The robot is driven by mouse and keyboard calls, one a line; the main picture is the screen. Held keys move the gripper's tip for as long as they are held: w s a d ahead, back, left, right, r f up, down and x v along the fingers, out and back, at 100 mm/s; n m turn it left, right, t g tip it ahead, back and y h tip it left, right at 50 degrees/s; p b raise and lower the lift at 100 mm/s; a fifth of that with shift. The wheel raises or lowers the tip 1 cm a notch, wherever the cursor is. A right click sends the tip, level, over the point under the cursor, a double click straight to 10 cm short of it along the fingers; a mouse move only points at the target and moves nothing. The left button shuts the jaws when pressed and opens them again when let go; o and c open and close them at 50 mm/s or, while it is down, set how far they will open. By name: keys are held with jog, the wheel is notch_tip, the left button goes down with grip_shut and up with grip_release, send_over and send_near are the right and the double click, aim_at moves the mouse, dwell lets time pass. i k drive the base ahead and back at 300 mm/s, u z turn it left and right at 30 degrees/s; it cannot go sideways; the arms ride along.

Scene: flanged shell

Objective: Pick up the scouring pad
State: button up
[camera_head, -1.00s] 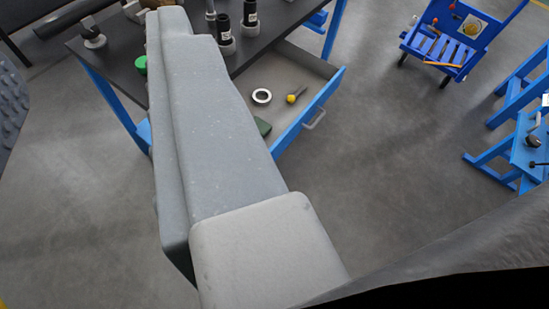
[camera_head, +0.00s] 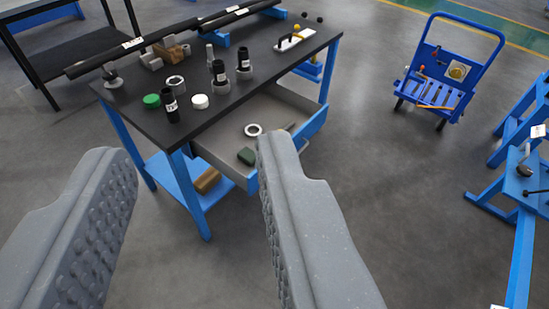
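A small dark green block-like pad (camera_head: 247,156), which looks like the scouring pad, lies in the open drawer (camera_head: 208,152) of the workbench, near its front left corner. My gripper (camera_head: 192,155) is open and empty. Its left grey finger is at the lower left, with a studded inner face. Its right finger stands in the lower middle, its tip just right of the pad in the picture and covering part of the drawer. The pad itself shows clear of the fingers, and I cannot tell its distance from them.
A ring (camera_head: 253,130) lies in the drawer behind the pad. The black bench top (camera_head: 215,108) holds black bottles, a green lid (camera_head: 152,100) and a long tube. A brown block (camera_head: 207,181) is on the shelf below. A blue cart (camera_head: 440,80) stands right. The floor between is clear.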

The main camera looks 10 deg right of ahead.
aim_at(247, 156)
jog(key=z, duration=0.1)
jog(key=i, duration=1)
jog(key=u, duration=0.2)
jog(key=k, duration=0.35)
jog(key=z, duration=0.75)
jog(key=i, duration=1.05)
jog(key=u, duration=0.3)
